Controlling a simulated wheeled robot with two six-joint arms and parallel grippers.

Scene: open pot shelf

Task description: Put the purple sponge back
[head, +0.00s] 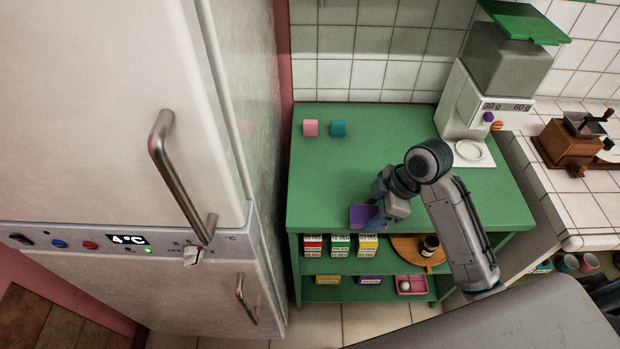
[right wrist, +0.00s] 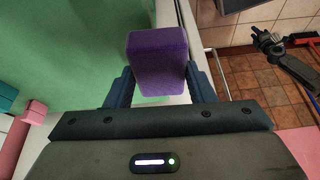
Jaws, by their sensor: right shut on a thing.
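The purple sponge (head: 363,216) is in my right gripper (head: 378,210), near the front edge of the green shelf unit's top (head: 330,180). In the right wrist view the sponge (right wrist: 157,62) is a purple block between the two fingers (right wrist: 160,88), which are shut on it. I cannot tell from the head view whether the sponge touches the top. A dark gripper (right wrist: 268,42), which looks like my left one, shows small and far off in the right wrist view, and its jaws are unclear.
Pink (head: 310,128) and teal (head: 338,129) blocks stand at the back left of the top. A scale-like grinder (head: 468,110) stands back right. Boxes (head: 340,245), a round wooden board (head: 408,246) and a pink tray (head: 411,291) fill lower shelves. The fridge (head: 130,130) borders the left.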

